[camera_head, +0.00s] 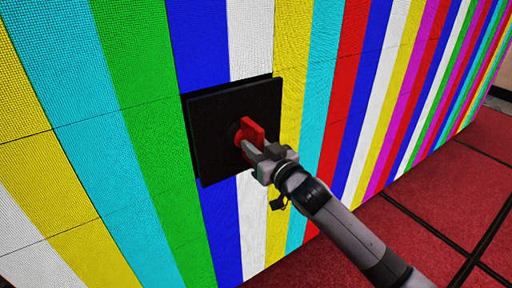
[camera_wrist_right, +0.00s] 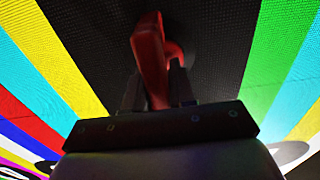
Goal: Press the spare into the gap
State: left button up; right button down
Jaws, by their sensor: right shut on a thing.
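The spare is a black square panel (camera_head: 215,120) with a red handle (camera_head: 252,130) on its face. It stands against the striped video wall (camera_head: 135,60), and its edges look slightly proud of the surface around it. The gap is hidden behind the panel. My right gripper (camera_head: 250,148) is shut on the red handle. In the right wrist view the red handle (camera_wrist_right: 150,60) is between the fingers, with the dark panel (camera_wrist_right: 215,50) behind it. My left gripper is not in view.
The lit wall runs away to the right with colour stripes and thin tile seams. A red floor (camera_head: 440,200) with dark seam lines lies at the right. My right arm reaches in from the lower right. No loose object shows near the panel.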

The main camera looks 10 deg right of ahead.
aim_at(246, 136)
jog(key=shift+r+b+x, duration=0.15)
jog(key=shift+x, duration=0.95)
jog(key=shift+r+b+x, duration=0.15)
jog(key=shift+x, duration=0.95)
dwell(3.9)
jog(key=shift+s, duration=0.1)
dwell(1.6)
